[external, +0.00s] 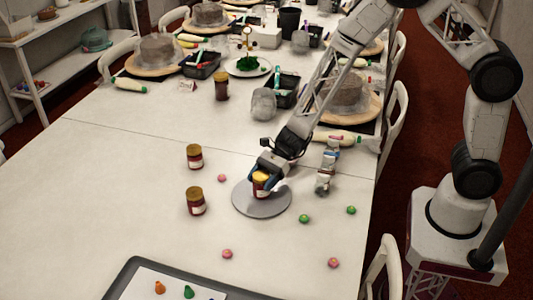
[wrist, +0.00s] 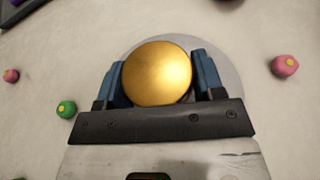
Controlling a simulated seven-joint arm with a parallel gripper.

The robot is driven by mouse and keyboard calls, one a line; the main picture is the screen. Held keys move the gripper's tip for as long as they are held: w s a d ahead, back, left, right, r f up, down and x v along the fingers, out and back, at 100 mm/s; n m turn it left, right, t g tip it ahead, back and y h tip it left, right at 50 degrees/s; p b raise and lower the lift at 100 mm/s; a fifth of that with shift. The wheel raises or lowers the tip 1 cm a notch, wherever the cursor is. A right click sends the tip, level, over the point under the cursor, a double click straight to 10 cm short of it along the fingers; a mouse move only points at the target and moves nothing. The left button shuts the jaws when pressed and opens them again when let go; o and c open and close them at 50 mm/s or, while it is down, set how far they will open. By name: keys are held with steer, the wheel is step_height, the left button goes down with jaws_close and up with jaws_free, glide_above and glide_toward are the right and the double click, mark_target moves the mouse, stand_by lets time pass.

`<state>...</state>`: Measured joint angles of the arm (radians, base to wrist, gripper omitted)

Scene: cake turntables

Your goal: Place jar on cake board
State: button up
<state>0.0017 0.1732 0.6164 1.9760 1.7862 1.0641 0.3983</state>
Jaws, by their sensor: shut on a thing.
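A jar (external: 261,186) with a gold lid and dark red contents is between the fingers of my gripper (external: 266,180). In the wrist view its round gold lid (wrist: 158,73) fills the space between the two blue fingertips of my gripper (wrist: 158,80), which is shut on it. The grey round cake board (external: 262,208) lies on the table directly below the jar, and its edge shows behind the lid in the wrist view (wrist: 215,55). The jar's base appears at or just above the board; I cannot tell whether it touches.
Two similar jars (external: 195,157) (external: 196,201) stand left of the board. Small pink and green balls (external: 304,218) lie around it. A printed bottle-like item (external: 327,167) is close on the right. A dark tray (external: 160,280) lies at the front; the left table is clear.

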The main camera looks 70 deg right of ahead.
steer(key=o, duration=1)
steer(key=shift+f, duration=0.1)
steer(key=shift+o, duration=0.2)
steer(key=shift+r, duration=0.2)
steer(key=v, duration=1.2)
steer(key=shift+f, duration=0.1)
steer(key=shift+s, duration=0.1)
